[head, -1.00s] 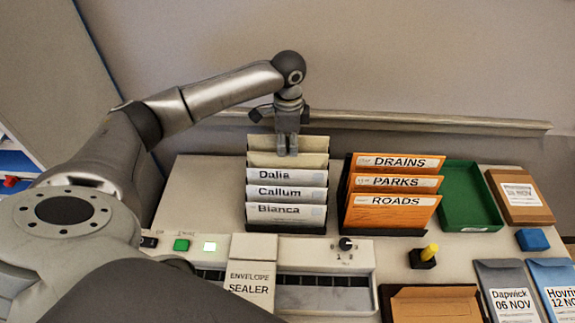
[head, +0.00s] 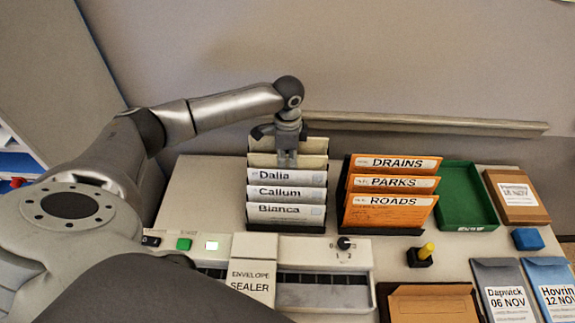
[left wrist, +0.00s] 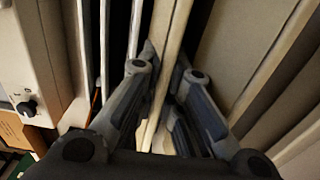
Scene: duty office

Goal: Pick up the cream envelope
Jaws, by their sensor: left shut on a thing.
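Cream envelopes (head: 316,144) stand upright at the back of the left rack (head: 288,226), behind white ones labelled Dalia, Callum and Bianca. My left gripper (head: 287,162) points down into the back of this rack. In the left wrist view, its fingers (left wrist: 163,68) are shut on the upper edge of a cream envelope (left wrist: 172,40), one finger on each side. The envelope still stands among the others in the rack. Its lower part is hidden. My right gripper is not in view.
The envelope sealer (head: 250,280) lies in front. A rail (head: 420,123) runs along the wall behind.

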